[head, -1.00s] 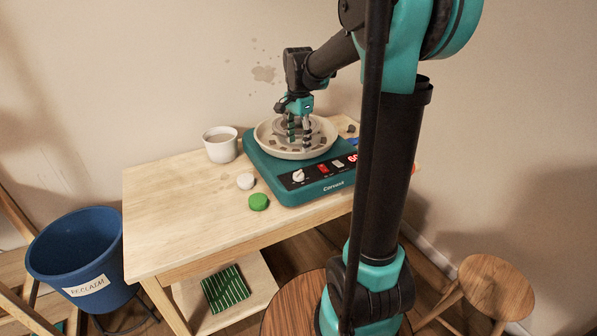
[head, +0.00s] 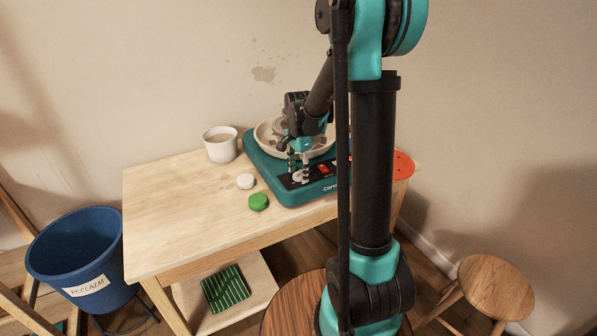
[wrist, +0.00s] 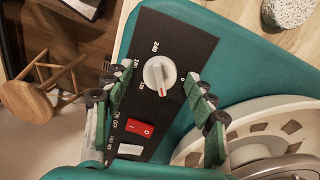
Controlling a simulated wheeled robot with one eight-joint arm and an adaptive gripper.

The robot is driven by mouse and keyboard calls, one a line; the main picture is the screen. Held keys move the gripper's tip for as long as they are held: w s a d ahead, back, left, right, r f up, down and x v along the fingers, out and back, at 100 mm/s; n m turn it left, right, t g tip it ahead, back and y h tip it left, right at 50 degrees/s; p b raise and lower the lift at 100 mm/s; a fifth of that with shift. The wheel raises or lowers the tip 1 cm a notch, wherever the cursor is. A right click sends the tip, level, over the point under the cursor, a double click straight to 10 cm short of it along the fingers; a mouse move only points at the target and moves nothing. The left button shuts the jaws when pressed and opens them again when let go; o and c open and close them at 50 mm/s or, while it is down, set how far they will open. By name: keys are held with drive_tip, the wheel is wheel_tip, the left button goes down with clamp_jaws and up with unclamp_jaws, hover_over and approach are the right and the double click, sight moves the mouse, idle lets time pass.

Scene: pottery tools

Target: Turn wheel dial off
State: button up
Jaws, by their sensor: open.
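The teal pottery wheel (head: 262,171) stands on the wooden table, with a black control panel on its front. The white wheel dial (wrist: 160,74) sits on that panel, its red mark turned toward the lower side, near a printed number, and away from the 0. My gripper (head: 298,176) is open over the dial, fingers pointing down. In the wrist view the dial shows beyond and between the two fingers (wrist: 155,105), with no visible contact. In the head view the fingers partly hide the dial.
A red switch (wrist: 139,128) and a white button (wrist: 130,149) are on the same panel. The wheel's pale round pan (wrist: 265,125) is close beside one finger. A green round piece (head: 258,202), a whitish lump (head: 245,181) and a cup (head: 220,144) stand left of the wheel.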

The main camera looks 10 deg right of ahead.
drive_tip(key=c, duration=1.2)
drive_tip(key=shift+o, duration=0.2)
drive_tip(key=shift+n, duration=0.4)
drive_tip(key=n, duration=0.4)
drive_tip(key=shift+n, duration=0.4)
drive_tip(key=n, duration=0.5)
drive_tip(key=shift+n, duration=0.3)
drive_tip(key=o, duration=1.2)
drive_tip(key=shift+c, duration=0.2)
